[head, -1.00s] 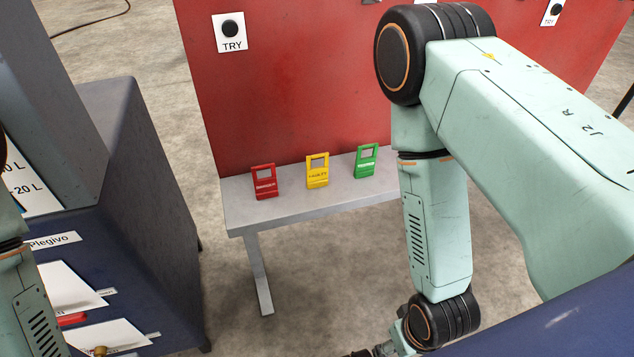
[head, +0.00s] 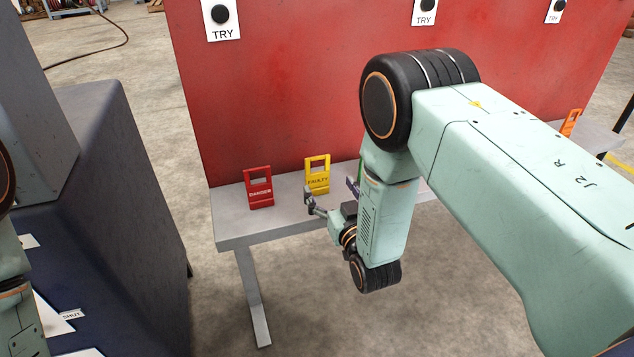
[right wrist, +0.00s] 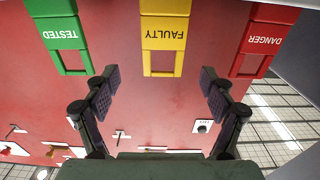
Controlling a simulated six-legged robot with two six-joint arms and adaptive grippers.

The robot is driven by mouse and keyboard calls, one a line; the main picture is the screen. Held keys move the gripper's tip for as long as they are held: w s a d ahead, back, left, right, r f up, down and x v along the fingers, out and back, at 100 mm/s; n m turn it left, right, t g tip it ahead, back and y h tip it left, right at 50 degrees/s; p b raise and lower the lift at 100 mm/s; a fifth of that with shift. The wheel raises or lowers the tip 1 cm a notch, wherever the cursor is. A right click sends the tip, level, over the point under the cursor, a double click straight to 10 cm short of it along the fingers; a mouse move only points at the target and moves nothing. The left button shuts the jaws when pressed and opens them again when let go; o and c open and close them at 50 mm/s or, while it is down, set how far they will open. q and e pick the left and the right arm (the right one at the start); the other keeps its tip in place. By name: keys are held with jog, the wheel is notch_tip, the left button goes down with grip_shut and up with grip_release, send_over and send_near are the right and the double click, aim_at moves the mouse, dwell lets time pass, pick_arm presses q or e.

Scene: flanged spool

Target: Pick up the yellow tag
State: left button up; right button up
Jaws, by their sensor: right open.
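The yellow tag (head: 318,182), marked FAULTY with a cut-out near its top, stands on the grey shelf (head: 250,230) against the red panel. In the right wrist view the yellow tag (right wrist: 163,32) appears upside down, centred between my fingers and beyond their tips. My right gripper (head: 331,193) is open in front of the tag, apart from it, with nothing between its fingers. It also shows in the right wrist view (right wrist: 160,85). My left gripper is out of view; only part of the left arm shows at the left edge.
A red DANGER tag (head: 259,188) stands left of the yellow one. A green TESTED tag (right wrist: 58,32) stands on the other side, mostly hidden by my right arm in the head view. An orange tag (head: 571,122) is far right. A dark cabinet (head: 120,200) stands left.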

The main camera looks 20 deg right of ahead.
aim_at(318, 174)
jog(key=w+b, duration=0.1)
jog(key=w, duration=0.1)
jog(key=w+b, duration=0.1)
jog(key=w, duration=0.1)
jog(key=w+b, duration=0.1)
jog(key=w, duration=0.2)
jog(key=shift+a+f, duration=0.35)
jog(key=shift+w, duration=0.35)
jog(key=shift+s+r, duration=0.15)
jog(key=shift+s, duration=0.05)
jog(key=shift+c, duration=0.4)
jog(key=shift+w, duration=0.1)
jog(key=c, duration=0.9)
jog(key=shift+c, duration=0.9)
